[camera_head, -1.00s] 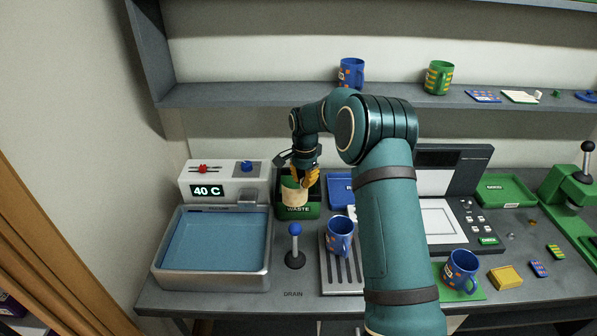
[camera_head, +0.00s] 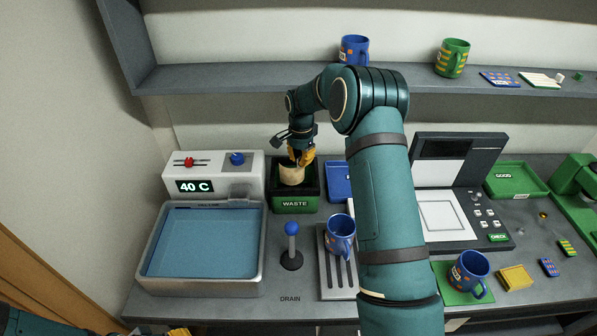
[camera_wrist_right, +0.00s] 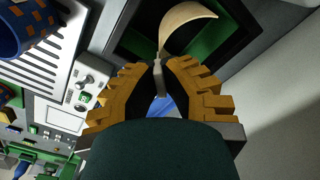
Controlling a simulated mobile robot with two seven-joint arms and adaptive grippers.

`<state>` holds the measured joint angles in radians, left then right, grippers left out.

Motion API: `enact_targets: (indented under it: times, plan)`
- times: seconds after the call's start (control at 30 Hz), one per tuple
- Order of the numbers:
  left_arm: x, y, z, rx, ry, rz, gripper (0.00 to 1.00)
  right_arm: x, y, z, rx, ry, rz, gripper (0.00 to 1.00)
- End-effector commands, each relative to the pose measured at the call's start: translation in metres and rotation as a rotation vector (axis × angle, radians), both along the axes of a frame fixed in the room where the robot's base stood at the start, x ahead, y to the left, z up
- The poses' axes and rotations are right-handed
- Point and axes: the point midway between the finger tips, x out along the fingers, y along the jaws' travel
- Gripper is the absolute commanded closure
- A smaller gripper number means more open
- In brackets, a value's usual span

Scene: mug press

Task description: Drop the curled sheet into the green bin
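The green bin (camera_head: 295,207), labelled WASTE, stands at the back of the counter, right of the water bath. My right gripper (camera_head: 300,160) is above the bin's opening, fingers pointing down. Its orange fingers (camera_wrist_right: 160,66) are closed on the edge of the cream curled sheet (camera_head: 291,175). The sheet hangs at the bin's mouth, its lower part within the rim; in the right wrist view the curl (camera_wrist_right: 188,22) shows against the dark and green bin interior (camera_wrist_right: 206,38). Only a sliver of my left gripper (camera_head: 179,332) shows at the bottom edge, so its fingers cannot be judged.
The water bath (camera_head: 205,242) reads 40 C. A blue-knobbed drain lever (camera_head: 291,245) and a blue mug (camera_head: 340,233) on a rack stand in front of the bin. A blue tray (camera_head: 338,181) is close to its right. A shelf (camera_head: 240,80) runs above.

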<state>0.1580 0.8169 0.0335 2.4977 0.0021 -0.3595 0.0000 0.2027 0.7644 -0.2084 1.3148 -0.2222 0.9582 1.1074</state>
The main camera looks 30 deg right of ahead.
Motion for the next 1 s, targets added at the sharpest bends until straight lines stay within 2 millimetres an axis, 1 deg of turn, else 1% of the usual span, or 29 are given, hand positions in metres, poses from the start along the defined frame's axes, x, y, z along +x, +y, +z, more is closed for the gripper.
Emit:
enact_targets:
  times: [0.03,0.1,0.33,0.53,0.6,0.8,1.0]
  plan:
    - [0.0,0.0,0.001,0.0,0.0,0.0,0.53,0.0,0.0,-0.009,0.001,0.002,0.0,1.0]
    - [0.0,0.0,0.001,0.0,0.0,0.0,0.53,0.0,0.0,-0.018,0.002,0.001,0.0,1.0]
    - [0.0,0.0,0.002,0.0,0.0,-0.001,0.53,0.0,0.001,-0.035,0.002,0.0,0.001,1.0]
    - [0.0,0.0,0.004,0.0,0.001,-0.001,0.53,0.0,0.0,-0.061,0.001,0.001,0.0,1.0]
    - [0.0,0.0,0.005,0.0,0.001,-0.001,0.53,0.0,0.0,-0.064,0.0,-0.002,0.0,1.0]
    - [0.0,0.0,0.004,0.0,0.001,-0.001,0.53,0.001,0.0,-0.064,0.0,-0.002,0.0,1.0]
    - [0.0,0.0,-0.001,0.0,0.0,0.0,0.53,0.001,0.0,-0.07,0.0,-0.002,0.001,1.0]
